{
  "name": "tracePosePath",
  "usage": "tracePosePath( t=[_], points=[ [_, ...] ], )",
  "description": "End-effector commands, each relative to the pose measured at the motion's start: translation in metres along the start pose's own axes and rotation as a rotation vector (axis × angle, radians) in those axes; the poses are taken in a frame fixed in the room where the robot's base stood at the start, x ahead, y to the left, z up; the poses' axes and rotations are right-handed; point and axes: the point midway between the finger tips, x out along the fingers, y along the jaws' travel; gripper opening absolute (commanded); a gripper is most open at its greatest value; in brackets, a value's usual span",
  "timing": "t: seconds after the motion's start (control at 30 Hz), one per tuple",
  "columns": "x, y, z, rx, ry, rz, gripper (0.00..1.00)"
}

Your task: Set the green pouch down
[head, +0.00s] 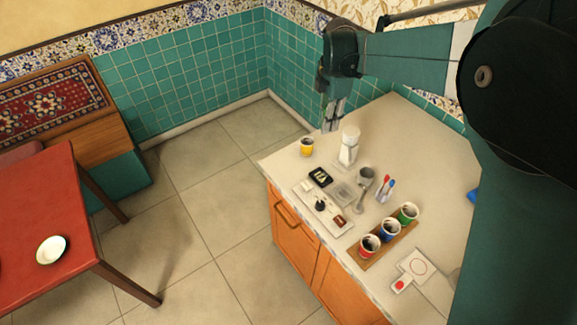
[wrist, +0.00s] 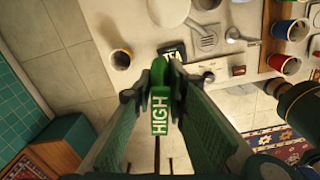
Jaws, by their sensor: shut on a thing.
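In the wrist view my gripper (wrist: 160,95) is shut on a narrow green thing lettered HIGH, which I take for the green pouch (wrist: 160,72). In the head view my gripper (head: 333,115) hangs above the far left end of the pale counter (head: 430,150), pointing down. I cannot make out the pouch in that view. I cannot tell its exact height above the counter.
A yellow cup (head: 307,147) and a white container (head: 349,145) stand near my gripper. A black tin (head: 320,177), a white tray (head: 323,215) and red, blue and green cups on a wooden board (head: 378,258) lie closer to the front.

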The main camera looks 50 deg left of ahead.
Motion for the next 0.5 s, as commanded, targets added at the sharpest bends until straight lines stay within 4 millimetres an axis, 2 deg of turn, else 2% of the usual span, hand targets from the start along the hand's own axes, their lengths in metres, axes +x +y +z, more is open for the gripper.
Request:
tracePosePath(
  t=[0.03,0.2,0.5],
  points=[
    [0.0,0.01,-0.016,-0.032,0.0,0.0,0.03],
    [0.002,0.035,-0.057,-0.122,0.0,0.0,0.03],
    [0.004,0.062,-0.107,-0.23,0.0,0.0,0.03]
  ],
)
